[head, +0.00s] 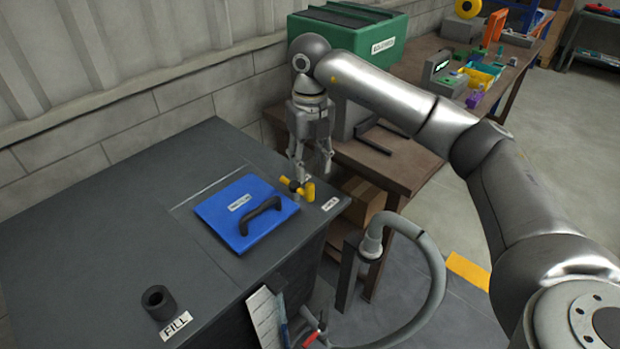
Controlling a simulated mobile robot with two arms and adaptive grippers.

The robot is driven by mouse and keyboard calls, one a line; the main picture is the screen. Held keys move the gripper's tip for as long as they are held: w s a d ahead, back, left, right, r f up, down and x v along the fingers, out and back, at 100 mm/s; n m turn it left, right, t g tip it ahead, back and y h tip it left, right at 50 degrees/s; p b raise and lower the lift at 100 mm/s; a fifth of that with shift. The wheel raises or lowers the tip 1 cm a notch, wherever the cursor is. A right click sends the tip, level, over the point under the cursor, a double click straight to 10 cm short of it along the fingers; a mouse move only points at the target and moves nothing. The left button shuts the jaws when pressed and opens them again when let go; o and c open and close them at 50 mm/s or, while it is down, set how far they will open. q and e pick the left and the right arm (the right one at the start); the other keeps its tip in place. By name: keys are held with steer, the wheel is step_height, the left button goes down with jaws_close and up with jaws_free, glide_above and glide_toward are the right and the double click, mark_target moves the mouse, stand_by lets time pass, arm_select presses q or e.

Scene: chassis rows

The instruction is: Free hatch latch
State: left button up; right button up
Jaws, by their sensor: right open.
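The blue hatch (245,214) with a black arched handle (261,215) lies flat on the dark grey cabinet top. The yellow latch (297,188) with a dark centre sits at the hatch's far right corner, beside a small white label (330,204). My right gripper (312,174) points down just above and behind the latch, with its fingers apart. It looks empty; I cannot tell whether a finger touches the latch. My left gripper is not in view.
A black filler pipe (159,302) with a FILL label (176,325) stands on the cabinet top (100,220). A grey hose (437,275) curves beside the cabinet. A wooden bench (400,172) with a green box (345,40) stands behind. The cabinet's left part is clear.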

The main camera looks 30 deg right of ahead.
steer(key=shift+r, duration=2.25)
steer(key=shift+c, duration=0.6)
